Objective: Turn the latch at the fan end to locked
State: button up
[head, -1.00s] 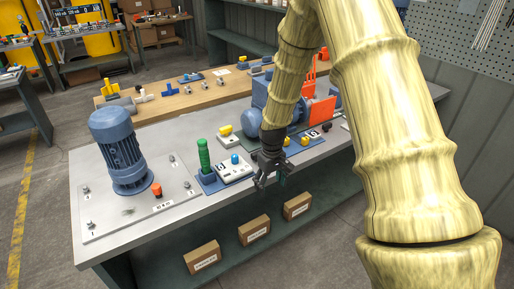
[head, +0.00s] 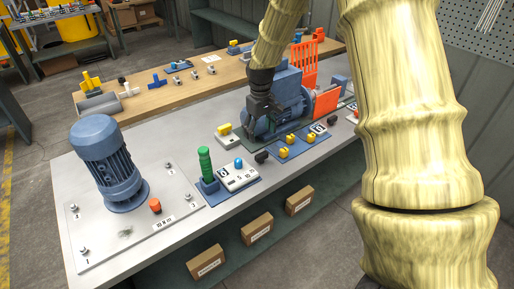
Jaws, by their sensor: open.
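My gripper (head: 262,110) is in front of the rounded left end of the blue motor unit (head: 288,90), on the bench's right half. Its fingers are dark against the blue body; I cannot tell whether they touch it. The jaws look open, with nothing seen between them. I cannot clearly make out a latch at the fan end; the gripper covers part of that end. Small yellow knobs (head: 283,153) and a black knob (head: 262,157) sit along the front of the motor unit. Their lock state is too small to read.
An orange guard (head: 303,64) stands behind the motor unit. To the left are a green upright handle (head: 205,163), a white panel with a blue knob (head: 238,176) and a large upright blue motor (head: 108,160). Cardboard boxes (head: 257,229) sit on the shelf below.

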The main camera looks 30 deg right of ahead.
aim_at(262, 154)
jog(key=shift+s+d+f+p, duration=0.1)
jog(key=shift+f+p, duration=0.35)
jog(key=shift+f, duration=1.25)
jog(key=shift+s+d+f+p, duration=0.15)
jog(key=shift+f+p, duration=0.35)
jog(key=shift+f, duration=1.15)
jog(key=shift+s+a+f+p, duration=0.1)
jog(key=shift+f+p, duration=0.35)
jog(key=shift+f, duration=1.25)
jog(key=c, duration=1)
